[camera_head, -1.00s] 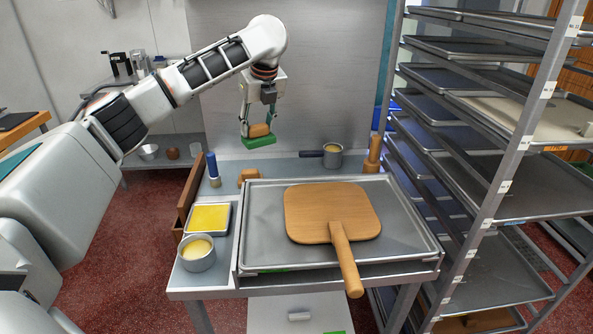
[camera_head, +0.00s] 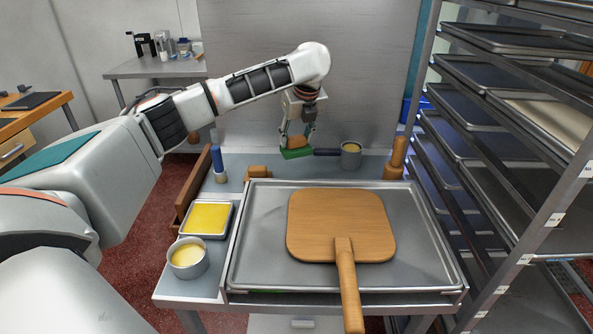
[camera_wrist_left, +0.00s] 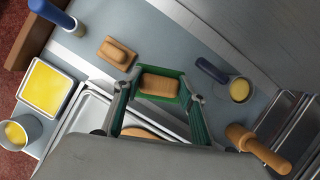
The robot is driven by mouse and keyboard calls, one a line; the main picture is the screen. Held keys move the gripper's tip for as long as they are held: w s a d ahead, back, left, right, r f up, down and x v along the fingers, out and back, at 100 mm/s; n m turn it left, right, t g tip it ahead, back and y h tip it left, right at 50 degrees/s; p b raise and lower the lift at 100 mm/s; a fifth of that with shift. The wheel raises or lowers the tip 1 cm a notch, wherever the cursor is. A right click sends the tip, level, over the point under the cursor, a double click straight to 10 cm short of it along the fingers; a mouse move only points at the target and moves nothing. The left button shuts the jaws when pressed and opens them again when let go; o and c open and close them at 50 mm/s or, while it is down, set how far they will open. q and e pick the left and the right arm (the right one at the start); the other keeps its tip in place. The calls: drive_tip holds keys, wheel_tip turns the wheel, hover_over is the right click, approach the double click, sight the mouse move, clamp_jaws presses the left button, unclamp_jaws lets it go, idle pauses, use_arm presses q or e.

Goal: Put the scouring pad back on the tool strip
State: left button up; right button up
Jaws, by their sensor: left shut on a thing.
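The scouring pad (camera_head: 297,154) has a green base and a brown grip block. My left gripper (camera_head: 297,141) is shut on the block, with the green side facing down. The pad also shows between the fingers in the left wrist view (camera_wrist_left: 158,87). It is over the grey-blue tool strip (camera_head: 330,171) at the back of the table, between a wooden block tool (camera_head: 257,172) and a small pot with a dark blue handle (camera_head: 351,156). It is low over the strip; I cannot tell whether it touches. My right gripper is not in view.
A metal tray (camera_head: 250,230) with a wooden paddle (camera_head: 340,225) fills the table's front. A blue-handled tool (camera_head: 218,160) stands left on the strip, a wooden pestle-like tool (camera_head: 396,155) right. A yellow-filled pan (camera_head: 208,218) and cup (camera_head: 188,258) stand left. A tray rack (camera_head: 500,180) bounds the right.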

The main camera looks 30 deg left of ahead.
sight(297, 147)
use_arm(q)
wheel_tip(297, 147, down, 5)
drive_tip(key=shift+r, duration=0.1)
wheel_tip(297, 147, down, 6)
drive_tip(key=shift+r+b, duration=0.1)
drive_tip(key=shift+b, duration=0.55)
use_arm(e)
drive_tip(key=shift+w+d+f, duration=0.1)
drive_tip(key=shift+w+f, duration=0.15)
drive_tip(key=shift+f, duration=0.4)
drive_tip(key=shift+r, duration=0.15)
use_arm(q)
drive_tip(key=shift+p, duration=0.7)
drive_tip(key=o, duration=1.2)
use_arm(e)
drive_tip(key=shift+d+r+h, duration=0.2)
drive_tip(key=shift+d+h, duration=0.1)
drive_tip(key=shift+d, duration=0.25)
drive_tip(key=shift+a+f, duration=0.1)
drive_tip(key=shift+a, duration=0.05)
